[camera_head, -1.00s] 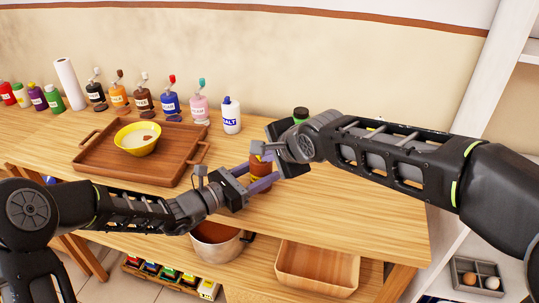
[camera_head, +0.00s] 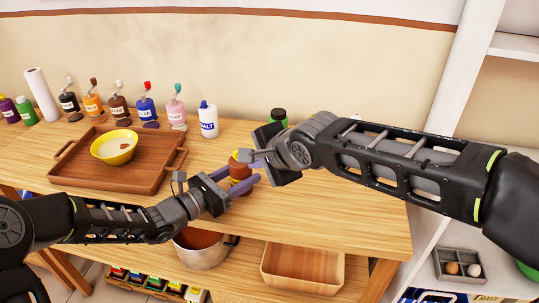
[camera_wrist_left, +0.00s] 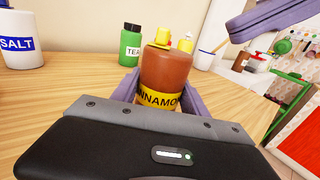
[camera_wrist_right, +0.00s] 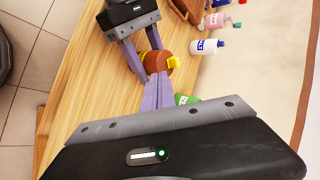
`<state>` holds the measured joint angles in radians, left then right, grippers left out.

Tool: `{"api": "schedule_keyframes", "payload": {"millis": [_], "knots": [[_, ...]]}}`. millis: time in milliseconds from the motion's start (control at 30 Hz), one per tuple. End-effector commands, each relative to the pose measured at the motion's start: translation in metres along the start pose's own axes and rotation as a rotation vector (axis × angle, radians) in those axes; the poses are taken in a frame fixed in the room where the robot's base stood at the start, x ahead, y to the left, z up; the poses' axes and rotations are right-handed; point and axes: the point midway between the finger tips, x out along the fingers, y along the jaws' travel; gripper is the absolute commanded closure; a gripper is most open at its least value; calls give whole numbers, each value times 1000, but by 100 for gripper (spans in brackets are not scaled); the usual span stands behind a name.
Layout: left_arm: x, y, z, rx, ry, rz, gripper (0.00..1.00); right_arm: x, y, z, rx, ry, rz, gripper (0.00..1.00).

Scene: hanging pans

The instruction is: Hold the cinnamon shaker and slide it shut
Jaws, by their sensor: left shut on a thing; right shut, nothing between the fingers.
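The cinnamon shaker (camera_head: 240,172) is a brown-red bottle with a yellow label and a yellow piece on its top. My left gripper (camera_head: 246,178) is shut around it, over the table. In the left wrist view the shaker (camera_wrist_left: 165,72) stands between the two purple fingers, with its label partly hidden by the gripper body. My right gripper (camera_head: 246,157) is shut and empty, its fingertips beside the shaker's upper part. In the right wrist view the closed fingers (camera_wrist_right: 158,82) reach to the shaker (camera_wrist_right: 155,62); whether they touch it is unclear. The yellow top piece (camera_wrist_right: 173,62) shows there.
A salt bottle (camera_head: 208,120) and a green tea bottle (camera_head: 279,116) stand behind. A wooden tray (camera_head: 68,172) with a yellow bowl (camera_head: 114,150) is at left, with several pump bottles behind it. The table front at right is clear. A pot and wooden box are below.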

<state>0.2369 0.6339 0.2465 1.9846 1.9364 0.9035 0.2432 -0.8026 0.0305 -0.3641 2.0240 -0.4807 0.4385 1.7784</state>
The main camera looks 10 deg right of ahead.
Motion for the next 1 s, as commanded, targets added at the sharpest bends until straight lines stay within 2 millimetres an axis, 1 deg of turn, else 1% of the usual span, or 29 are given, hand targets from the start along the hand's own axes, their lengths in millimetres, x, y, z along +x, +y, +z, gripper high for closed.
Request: {"api": "schedule_keyframes", "payload": {"millis": [33, 200, 300, 400, 533, 867, 900, 1000], "knots": [[0, 0, 0, 0, 0, 0, 94, -12, 0, 0, 2, -2, -3, 100], [0, 0, 0, 0, 0, 1, 94, -47, 0, -1, 3, 0, -1, 100], [0, 0, 0, 0, 0, 1, 94, -62, 0, 0, 2, 0, -1, 100], [0, 0, 0, 0, 0, 1, 94, -72, 0, 0, 2, 0, 1, 100], [0, 0, 0, 0, 0, 1, 94, -77, 1, 0, 1, 1, 3, 100], [0, 0, 0, 0, 0, 1, 94, -77, 1, 0, 0, 0, 3, 100], [0, 0, 0, 0, 0, 1, 47, -77, 1, 0, 0, 0, 3, 100], [0, 0, 0, 0, 0, 1, 38, -77, 0, 0, 0, 0, 3, 100]]}}
